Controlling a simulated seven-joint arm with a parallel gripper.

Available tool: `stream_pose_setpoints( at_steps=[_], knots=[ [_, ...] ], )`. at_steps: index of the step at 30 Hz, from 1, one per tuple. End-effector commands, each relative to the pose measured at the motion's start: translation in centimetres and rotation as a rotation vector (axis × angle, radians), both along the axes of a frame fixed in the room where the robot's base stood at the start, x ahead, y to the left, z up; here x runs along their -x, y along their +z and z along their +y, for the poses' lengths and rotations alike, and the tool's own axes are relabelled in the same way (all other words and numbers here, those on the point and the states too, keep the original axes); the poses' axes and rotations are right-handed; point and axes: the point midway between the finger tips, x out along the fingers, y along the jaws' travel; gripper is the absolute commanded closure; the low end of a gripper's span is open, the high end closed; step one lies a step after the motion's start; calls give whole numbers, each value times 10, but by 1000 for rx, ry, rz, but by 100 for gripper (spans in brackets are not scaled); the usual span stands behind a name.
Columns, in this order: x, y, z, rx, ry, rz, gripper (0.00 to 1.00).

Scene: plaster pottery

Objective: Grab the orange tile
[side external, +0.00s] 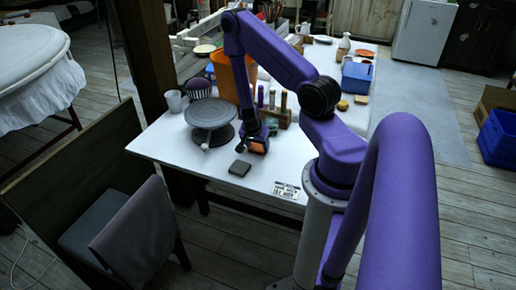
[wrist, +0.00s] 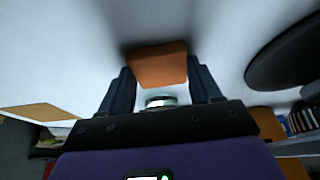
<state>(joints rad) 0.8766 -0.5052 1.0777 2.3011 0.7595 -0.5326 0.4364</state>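The orange tile (wrist: 158,66) is between the two dark fingers of my gripper (wrist: 160,72) in the wrist view. The fingertips meet its left and right edges, so my gripper appears shut on it. In the side view the tile (side external: 258,148) shows as a small orange patch at the end of my gripper (side external: 256,143), over the white table. A soft shadow lies around the tile in the wrist view. I cannot tell how far its underside is from the table.
A grey turntable (side external: 209,112) stands just left of my gripper. A dark grey tile (side external: 239,168) lies in front, near the table's front edge. A printed card (side external: 286,190) lies to the right. Bottles (side external: 272,98) in a wooden rack and an orange bucket (side external: 228,80) stand behind.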

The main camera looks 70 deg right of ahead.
Motion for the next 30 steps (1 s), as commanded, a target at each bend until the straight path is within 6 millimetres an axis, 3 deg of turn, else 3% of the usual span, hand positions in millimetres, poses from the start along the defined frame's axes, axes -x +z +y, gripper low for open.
stream_pose_setpoints(
  at_steps=[17,23,30],
  knots=[
    [-1,10,0,1,-1,-1,69],
    [-1,35,0,2,0,-5,69],
    [-2,78,-1,4,-2,-6,69]
  ],
)
